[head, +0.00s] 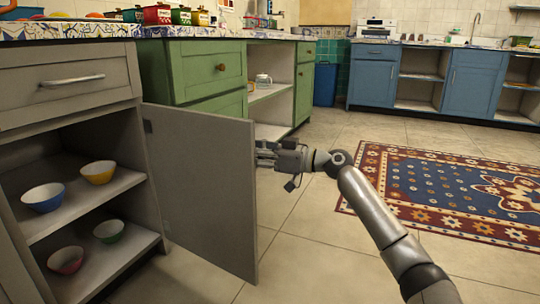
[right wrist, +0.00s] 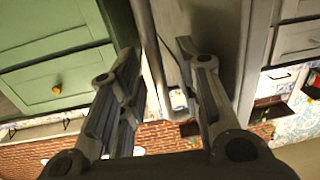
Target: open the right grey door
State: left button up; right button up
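The grey door (head: 200,180) stands wide open in the head view, hinged on the right side of the grey cabinet (head: 128,150). Its inner face shows and its outer face is hidden there. My right gripper (head: 262,152) is at the door's far free edge, partly hidden behind it. In the right wrist view the fingers are apart, with a metal bar handle (right wrist: 151,75) running between them beside the door's grey face (right wrist: 207,30). I cannot tell whether a finger touches the handle. My left gripper is not in view.
Bowls, including a blue one (head: 43,197) and a yellow one (head: 98,172), sit on the cabinet shelves. A green cabinet (head: 205,70) stands behind the door. The tiled floor (head: 300,255) is clear, with a patterned rug (head: 440,190) to the right.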

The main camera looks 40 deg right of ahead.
jog(key=v, duration=1.1)
jog(key=shift+s, duration=0.1)
